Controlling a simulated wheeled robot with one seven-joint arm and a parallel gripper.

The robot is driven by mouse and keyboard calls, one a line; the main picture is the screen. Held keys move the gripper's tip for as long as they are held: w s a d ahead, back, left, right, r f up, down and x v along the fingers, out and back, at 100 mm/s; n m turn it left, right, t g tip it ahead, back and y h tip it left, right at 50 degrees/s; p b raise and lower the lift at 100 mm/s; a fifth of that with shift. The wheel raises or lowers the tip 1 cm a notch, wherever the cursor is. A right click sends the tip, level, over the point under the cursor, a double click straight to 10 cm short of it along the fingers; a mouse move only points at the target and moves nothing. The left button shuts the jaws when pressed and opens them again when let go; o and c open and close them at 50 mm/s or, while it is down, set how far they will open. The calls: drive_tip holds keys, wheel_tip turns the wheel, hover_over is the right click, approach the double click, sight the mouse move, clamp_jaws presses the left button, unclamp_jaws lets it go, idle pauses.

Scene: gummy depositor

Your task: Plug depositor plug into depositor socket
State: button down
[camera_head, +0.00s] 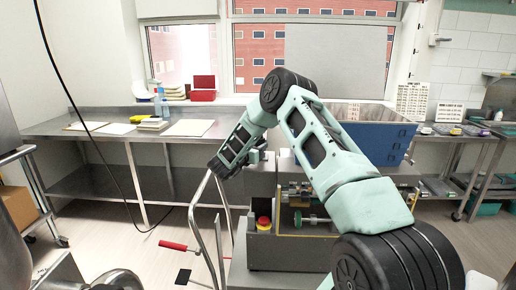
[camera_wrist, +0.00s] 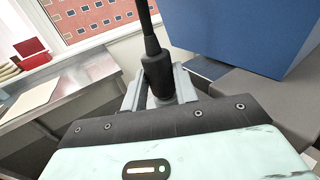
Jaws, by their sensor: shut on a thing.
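My gripper (camera_wrist: 160,90) is shut on the black depositor plug (camera_wrist: 157,68) in the wrist view. The plug stands between the two grey fingers, and its black cable runs up out of the picture. In the head view my gripper (camera_head: 257,157) is small and partly hidden by my arm, beside the grey depositor body (camera_head: 262,182). The depositor's blue hopper (camera_head: 378,140) is to the right, and it also fills the upper right of the wrist view (camera_wrist: 235,35). I cannot make out the depositor socket in either view.
A red stop button (camera_head: 264,222) sits low on the depositor's front. A steel table (camera_head: 75,127) runs along the back left. A black cable (camera_head: 92,135) hangs at the left. The floor (camera_head: 120,245) there has free room.

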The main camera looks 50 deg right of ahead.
drive_tip(key=c, duration=1)
unclamp_jaws()
drive_tip(key=s+a+b, duration=0.1)
drive_tip(key=a+b, duration=0.1)
drive_tip(key=a, duration=0.3)
drive_tip(key=s+a+b, duration=0.1)
drive_tip(key=a+b, duration=0.1)
drive_tip(key=a, duration=0.4)
drive_tip(key=s+a+b, duration=0.1)
drive_tip(key=a+b, duration=0.1)
drive_tip(key=a, duration=0.4)
drive_tip(key=shift+a, duration=0.1)
